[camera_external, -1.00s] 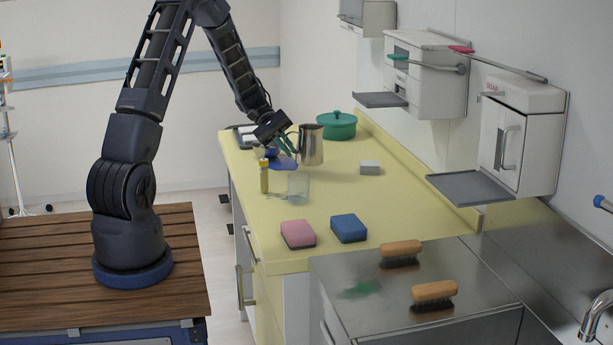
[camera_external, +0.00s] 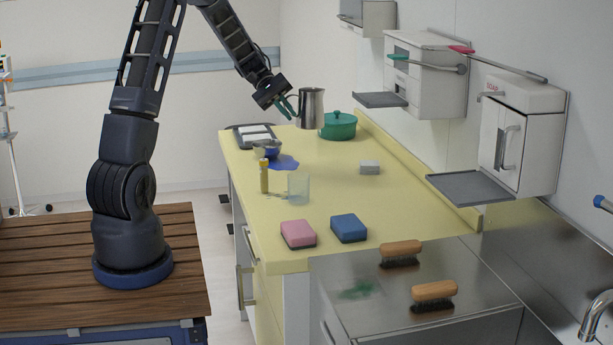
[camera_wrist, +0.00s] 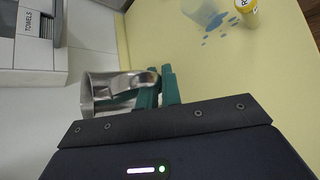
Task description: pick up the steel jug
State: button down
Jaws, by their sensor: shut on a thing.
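The steel jug (camera_external: 311,108) is upright in the external view, its handle on the left. My gripper (camera_external: 288,105) has its green fingers shut on the jug's handle.
The green pot (camera_external: 338,126) stands close to the jug. Wall dispensers (camera_external: 428,80) hang at the right.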

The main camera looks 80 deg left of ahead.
aim_at(287, 97)
jog(key=shift+r, duration=2)
